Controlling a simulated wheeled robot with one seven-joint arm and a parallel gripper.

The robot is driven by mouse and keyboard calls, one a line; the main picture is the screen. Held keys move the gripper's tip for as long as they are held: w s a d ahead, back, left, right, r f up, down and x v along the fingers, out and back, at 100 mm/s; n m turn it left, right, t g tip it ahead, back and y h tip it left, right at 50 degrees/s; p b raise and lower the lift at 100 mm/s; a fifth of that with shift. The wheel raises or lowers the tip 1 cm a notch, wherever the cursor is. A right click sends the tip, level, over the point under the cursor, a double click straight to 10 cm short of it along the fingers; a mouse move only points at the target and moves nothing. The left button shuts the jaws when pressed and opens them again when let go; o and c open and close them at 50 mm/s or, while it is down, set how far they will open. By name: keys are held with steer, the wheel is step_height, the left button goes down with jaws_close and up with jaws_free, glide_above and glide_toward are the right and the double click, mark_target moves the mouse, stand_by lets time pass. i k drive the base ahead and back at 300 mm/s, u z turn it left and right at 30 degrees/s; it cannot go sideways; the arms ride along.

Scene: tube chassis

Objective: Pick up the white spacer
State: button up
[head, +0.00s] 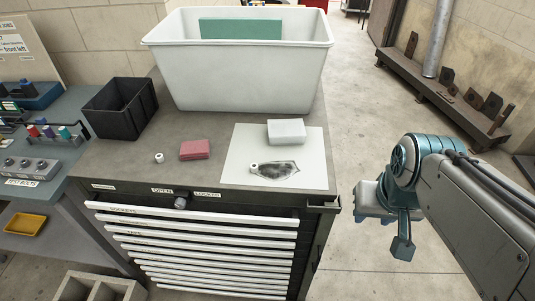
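Two small white ring-like pieces lie on the grey cabinet top in the head view, and I cannot tell which is the white spacer. One white ring (159,157) lies on bare metal, left of a red block. The other white ring (254,167) lies on a white sheet, at the left end of a dark grey patch. My gripper (383,232) is off the cabinet's right side, over the floor, well apart from both rings. Its fingers look spread, with nothing between them.
The cabinet top (105,165) also carries a red block (195,150), a white block (286,131) on the white sheet (236,150), a black bin (122,112) and a large white tub (240,75). The top drawer (200,217) stands slightly out. Floor on the right is open.

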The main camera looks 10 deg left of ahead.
mark_target(253, 166)
steer(key=u, duration=0.05)
steer(key=k, duration=0.7)
steer(key=u, duration=0.65)
steer(key=i, duration=1)
